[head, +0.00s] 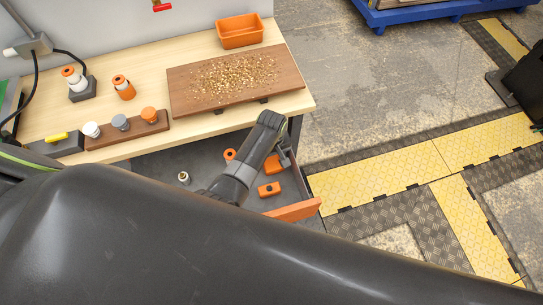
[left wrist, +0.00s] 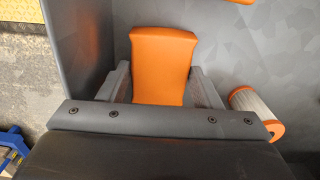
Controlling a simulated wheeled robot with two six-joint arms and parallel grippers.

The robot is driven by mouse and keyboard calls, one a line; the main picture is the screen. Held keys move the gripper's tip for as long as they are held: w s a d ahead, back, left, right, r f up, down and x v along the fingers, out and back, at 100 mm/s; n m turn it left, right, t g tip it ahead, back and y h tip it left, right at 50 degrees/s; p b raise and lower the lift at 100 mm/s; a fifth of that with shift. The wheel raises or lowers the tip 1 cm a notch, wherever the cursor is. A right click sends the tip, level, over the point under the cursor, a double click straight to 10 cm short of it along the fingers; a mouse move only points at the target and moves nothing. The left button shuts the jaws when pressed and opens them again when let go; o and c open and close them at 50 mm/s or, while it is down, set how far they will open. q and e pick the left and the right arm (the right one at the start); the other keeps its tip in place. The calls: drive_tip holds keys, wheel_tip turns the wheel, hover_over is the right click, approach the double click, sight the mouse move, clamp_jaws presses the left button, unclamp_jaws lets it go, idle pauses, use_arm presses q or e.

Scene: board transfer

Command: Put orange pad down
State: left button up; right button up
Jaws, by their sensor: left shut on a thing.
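The orange pad (left wrist: 163,62) is between the two grey fingers of my left gripper (left wrist: 162,88) in the left wrist view. My left gripper (head: 284,158) is shut on it. In the head view the gripper reaches down into the open grey drawer (head: 210,172), near its right side, and an orange piece beside the fingers looks like the pad (head: 273,165). The drawer floor lies beneath the pad in the left wrist view; I cannot tell whether they touch. My right gripper is not in view.
A white cylinder with orange ends (left wrist: 257,112) lies beside the gripper.

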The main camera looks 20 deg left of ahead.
use_arm(q)
drive_tip(key=o, duration=0.9)
drive_tip(key=shift+f+b, duration=0.25)
drive_tip(key=shift+b, duration=0.25)
wheel_tip(320, 180, up, 13)
drive_tip(key=p, duration=1.4)
wheel_tip(320, 180, up, 5)
hover_over(272, 159)
drive_tip(key=shift+f+b, duration=0.2)
drive_tip(key=shift+b, duration=0.15)
